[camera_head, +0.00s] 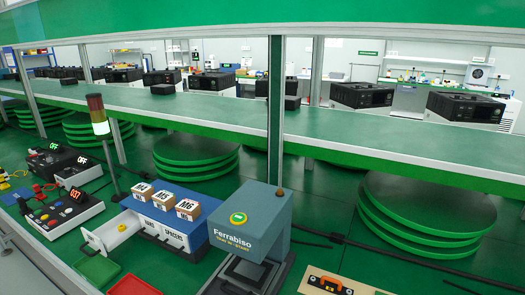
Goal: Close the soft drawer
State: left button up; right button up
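A small white cabinet with a blue top (206,219) stands on the green work surface, left of centre. Small boxes marked M4, M5 and M6 sit on top of it. A white drawer (108,234) sticks out open from its left part, toward the lower left. A small white piece lies in or at the drawer. Lettering on the cabinet front includes "SPACERS"; I cannot read a "soft" label clearly. Neither of my grippers is in view.
A blue-grey Ferrabiso machine (256,220) stands right of the cabinet. A green tray (97,269) and a red tray (133,285) lie in front of the drawer. A signal lamp post (106,150) rises behind it. A control box with buttons (66,212) is to the left.

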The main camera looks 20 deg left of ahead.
aim_at(107, 237)
jog(key=u, duration=2.05)
